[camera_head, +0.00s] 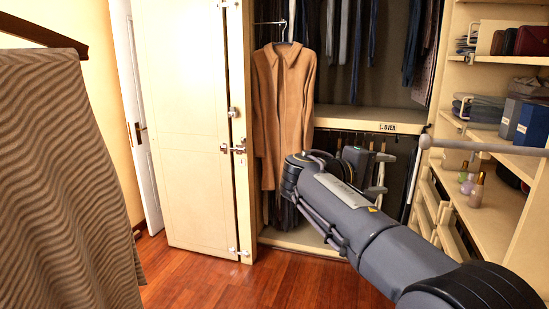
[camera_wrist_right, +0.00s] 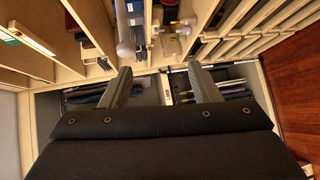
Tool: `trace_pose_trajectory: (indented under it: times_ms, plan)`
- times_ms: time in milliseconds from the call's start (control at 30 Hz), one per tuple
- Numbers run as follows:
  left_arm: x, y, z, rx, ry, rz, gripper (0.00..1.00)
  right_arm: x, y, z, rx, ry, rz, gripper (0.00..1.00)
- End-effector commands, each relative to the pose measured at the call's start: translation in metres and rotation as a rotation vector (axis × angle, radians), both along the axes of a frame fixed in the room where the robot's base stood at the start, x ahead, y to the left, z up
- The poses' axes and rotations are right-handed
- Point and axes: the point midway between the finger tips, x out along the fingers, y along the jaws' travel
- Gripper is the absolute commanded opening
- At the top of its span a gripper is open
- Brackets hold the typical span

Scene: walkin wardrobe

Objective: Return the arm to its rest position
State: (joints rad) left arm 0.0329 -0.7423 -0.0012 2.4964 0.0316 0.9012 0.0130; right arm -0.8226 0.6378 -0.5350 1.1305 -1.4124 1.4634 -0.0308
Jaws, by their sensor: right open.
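My right arm (camera_head: 370,220) reaches in from the lower right of the head view toward the open wardrobe. My right gripper (camera_head: 379,174) is in front of the lower wardrobe opening, right of the brown coat. In the right wrist view the two fingers of my right gripper (camera_wrist_right: 161,86) are spread apart, with nothing seen between them. The brown coat (camera_head: 283,100) hangs from a hanger at the wardrobe opening; the arm's wrist overlaps its lower right side in the picture. My left arm and gripper do not show.
A patterned brown garment (camera_head: 65,180) hangs close at the left. The wardrobe door (camera_head: 190,130) stands open. At the right, shelves (camera_head: 485,205) hold several bottles and boxes, with a grey rod (camera_head: 485,147) jutting out before them. Red wooden floor (camera_head: 245,288) is clear below.

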Motion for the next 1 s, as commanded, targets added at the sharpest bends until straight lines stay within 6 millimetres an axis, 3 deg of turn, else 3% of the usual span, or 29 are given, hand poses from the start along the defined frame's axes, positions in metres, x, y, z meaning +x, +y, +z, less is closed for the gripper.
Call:
trace_pose_trajectory:
  times_ms: [267, 367, 500, 667, 800, 900, 1000]
  plan:
    - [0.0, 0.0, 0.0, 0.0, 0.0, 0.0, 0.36, -0.027, -0.06, -0.061, 0.278, 0.117, -0.01, 0.56]
    - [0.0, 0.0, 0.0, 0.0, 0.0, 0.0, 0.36, -0.052, -0.084, -0.095, 0.445, 0.164, -0.016, 0.56]
    - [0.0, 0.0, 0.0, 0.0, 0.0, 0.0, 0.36, -0.115, -0.102, -0.151, 0.784, 0.209, -0.021, 0.56]
    - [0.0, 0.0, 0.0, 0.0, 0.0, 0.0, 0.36, -0.206, -0.082, -0.199, 1.194, 0.178, -0.03, 0.56]
    - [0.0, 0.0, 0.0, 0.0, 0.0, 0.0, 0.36, -0.276, -0.042, -0.224, 1.487, 0.088, -0.054, 0.56]
    - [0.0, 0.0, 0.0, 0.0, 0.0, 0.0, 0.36, -0.311, -0.015, -0.237, 1.634, 0.013, -0.079, 0.56]
    - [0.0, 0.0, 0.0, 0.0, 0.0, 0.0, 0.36, -0.332, 0.005, -0.248, 1.73, -0.051, -0.106, 0.56]
